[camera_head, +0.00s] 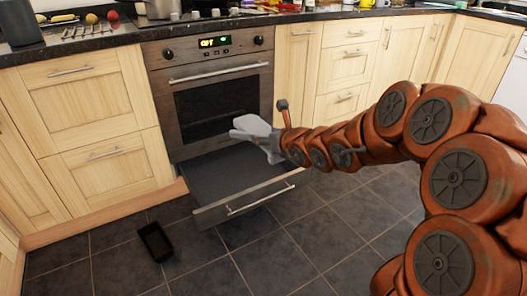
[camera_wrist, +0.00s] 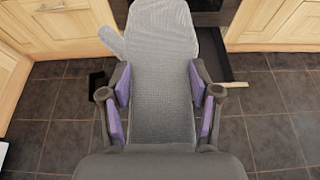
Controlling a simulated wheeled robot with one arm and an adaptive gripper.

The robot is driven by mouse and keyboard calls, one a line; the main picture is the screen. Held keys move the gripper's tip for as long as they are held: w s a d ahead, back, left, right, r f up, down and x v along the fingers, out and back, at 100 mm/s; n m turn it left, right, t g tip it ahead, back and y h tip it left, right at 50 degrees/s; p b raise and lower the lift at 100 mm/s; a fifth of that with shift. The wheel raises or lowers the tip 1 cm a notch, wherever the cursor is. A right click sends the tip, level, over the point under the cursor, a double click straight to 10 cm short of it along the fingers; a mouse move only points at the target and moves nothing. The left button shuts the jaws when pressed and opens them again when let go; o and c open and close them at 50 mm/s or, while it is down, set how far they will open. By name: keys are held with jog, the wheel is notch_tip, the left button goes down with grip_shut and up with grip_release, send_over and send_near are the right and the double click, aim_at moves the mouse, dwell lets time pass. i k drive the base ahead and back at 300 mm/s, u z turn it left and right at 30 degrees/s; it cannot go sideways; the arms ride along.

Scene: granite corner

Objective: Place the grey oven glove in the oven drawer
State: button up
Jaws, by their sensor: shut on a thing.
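The grey oven glove (camera_head: 254,127) is held at the end of my arm, above the open oven drawer (camera_head: 213,172) in the head view. In the wrist view the glove (camera_wrist: 160,70) lies between the two purple-padded fingers of my gripper (camera_wrist: 160,100), with its thumb pointing to the upper left. My gripper is shut on it. In the head view the gripper's fingers are hard to make out. The drawer is pulled out below the oven (camera_head: 218,97), and its visible dark floor looks empty. Part of the drawer is hidden behind the glove and my arm.
A small black tray (camera_head: 155,241) lies on the dark tiled floor left of the drawer. Wooden cabinets (camera_head: 95,120) stand on both sides of the oven. The dark countertop (camera_head: 110,38) above carries several items. The floor in front of the drawer is clear.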

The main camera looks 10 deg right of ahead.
aim_at(262, 182)
jog(key=z, duration=0.55)
jog(key=k, duration=0.6)
jog(key=z, duration=0.35)
jog(key=i, duration=1.25)
jog(key=u, duration=1.55)
jog(key=i, duration=0.8)
jog(key=u, duration=0.1)
